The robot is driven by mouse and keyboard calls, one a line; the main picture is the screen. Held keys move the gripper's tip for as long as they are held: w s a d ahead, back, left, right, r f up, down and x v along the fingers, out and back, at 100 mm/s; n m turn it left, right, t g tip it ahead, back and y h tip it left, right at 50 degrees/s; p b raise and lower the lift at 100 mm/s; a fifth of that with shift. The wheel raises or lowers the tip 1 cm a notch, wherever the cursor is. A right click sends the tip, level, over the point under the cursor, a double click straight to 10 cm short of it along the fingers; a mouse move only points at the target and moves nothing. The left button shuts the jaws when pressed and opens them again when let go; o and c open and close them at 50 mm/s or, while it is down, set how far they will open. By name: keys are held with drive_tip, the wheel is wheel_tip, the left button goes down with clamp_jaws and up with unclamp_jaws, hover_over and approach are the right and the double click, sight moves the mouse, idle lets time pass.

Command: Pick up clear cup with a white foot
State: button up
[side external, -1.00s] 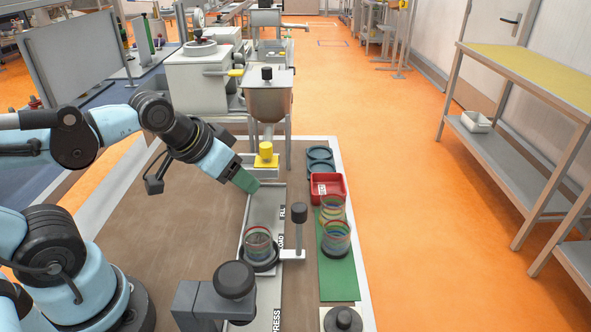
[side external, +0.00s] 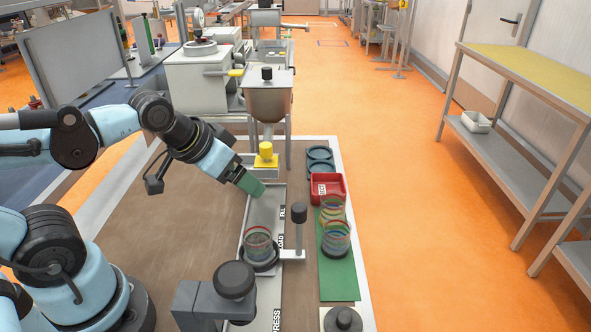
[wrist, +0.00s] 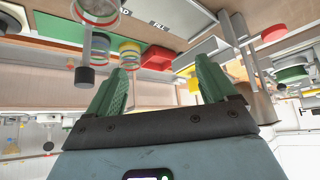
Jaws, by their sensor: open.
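My gripper (side external: 252,187) is open and empty, its green fingers above the far part of the grey track. In the wrist view my gripper (wrist: 162,72) has a clear gap between its fingers. A clear cup with coloured rings (side external: 258,241) stands in a dark holder at the LOAD mark, nearer the camera than my gripper. Two more clear ringed cups stand on the green mat to the right: a far cup (side external: 331,205) and a near cup (side external: 336,238) with a dark foot. The far cup's foot is partly hidden, and I cannot tell which cup has the white foot.
A red tray (side external: 327,188) and dark blue rings (side external: 319,158) lie behind the cups. A hopper with a yellow nozzle (side external: 266,155) stands beyond my gripper. A post with a dark knob (side external: 299,213) rises between the track and green mat (side external: 338,281). A dark press head (side external: 234,280) stands in front.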

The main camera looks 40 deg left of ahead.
drive_tip(key=n, duration=0.1)
drive_tip(key=n+g, duration=0.7)
drive_tip(key=n, duration=0.2)
hover_over(257, 239)
drive_tip(key=s+d, duration=0.2)
drive_tip(key=d, duration=0.1)
drive_tip(key=f, duration=0.5)
drive_tip(key=shift+w+a+f, duration=0.1)
drive_tip(key=shift+w+f, duration=0.1)
drive_tip(key=shift+w, duration=0.05)
drive_tip(key=shift+w+a+f, duration=0.1)
drive_tip(key=shift+a+f, duration=0.1)
drive_tip(key=shift+f, duration=0.85)
drive_tip(key=shift+w+a+f, duration=0.1)
drive_tip(key=shift+a+f, duration=0.05)
drive_tip(key=shift+f, duration=0.85)
drive_tip(key=shift+s+f, duration=0.1)
drive_tip(key=shift+f, duration=0.5)
drive_tip(key=shift+c, duration=0.3)
drive_tip(key=c, duration=1)
drive_tip(key=shift+r, duration=0.1)
